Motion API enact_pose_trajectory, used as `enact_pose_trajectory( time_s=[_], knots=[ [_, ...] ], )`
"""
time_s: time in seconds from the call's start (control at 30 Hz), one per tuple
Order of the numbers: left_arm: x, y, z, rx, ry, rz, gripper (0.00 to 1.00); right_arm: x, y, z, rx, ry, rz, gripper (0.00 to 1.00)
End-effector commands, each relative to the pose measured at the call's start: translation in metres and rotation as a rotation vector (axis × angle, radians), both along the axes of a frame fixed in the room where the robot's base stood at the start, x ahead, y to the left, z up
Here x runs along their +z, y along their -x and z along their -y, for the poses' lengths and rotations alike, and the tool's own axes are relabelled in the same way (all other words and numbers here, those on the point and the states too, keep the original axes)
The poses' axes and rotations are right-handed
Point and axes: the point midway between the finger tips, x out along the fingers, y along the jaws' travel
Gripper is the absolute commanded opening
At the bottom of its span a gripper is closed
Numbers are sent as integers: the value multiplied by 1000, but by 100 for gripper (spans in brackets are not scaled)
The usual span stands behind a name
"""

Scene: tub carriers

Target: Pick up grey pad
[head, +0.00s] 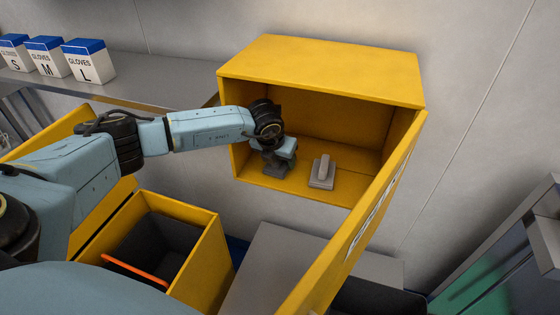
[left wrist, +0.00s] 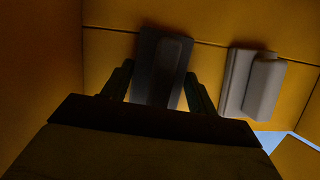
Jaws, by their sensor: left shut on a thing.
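My left gripper (head: 278,158) reaches into the open yellow box on the wall and is shut on a dark grey pad (head: 275,171) with a raised handle, near the box's left side. Whether the pad touches the box floor I cannot tell. A lighter grey pad (head: 321,181) with a similar handle lies on the floor to the right, apart from the gripper; it also shows in the left wrist view (left wrist: 236,82). My right gripper is not in view.
The yellow box (head: 330,68) has walls close around my gripper, and its door (head: 370,215) stands open at the right. Below is a yellow tub (head: 205,262) with an orange bar (head: 135,269). Glove boxes (head: 90,66) stand on a grey shelf (head: 150,80) at left.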

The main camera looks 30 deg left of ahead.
Motion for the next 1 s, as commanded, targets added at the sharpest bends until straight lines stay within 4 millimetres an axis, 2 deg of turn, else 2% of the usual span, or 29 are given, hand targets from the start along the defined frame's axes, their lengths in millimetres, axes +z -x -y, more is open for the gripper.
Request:
enact_pose_trajectory(
  time_s=[0.33, 0.53, 0.67, 1.0],
  knots=[
    [7, -1, 0, 1, 1, 2, 35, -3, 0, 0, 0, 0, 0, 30],
    [37, -1, 0, -1, 1, 7, 35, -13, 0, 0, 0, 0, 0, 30],
    [33, 25, 3, -4, -1, -1, 35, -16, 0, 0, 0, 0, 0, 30],
    [32, 106, 15, -2, -2, -1, 35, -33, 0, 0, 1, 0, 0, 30]
  ],
)
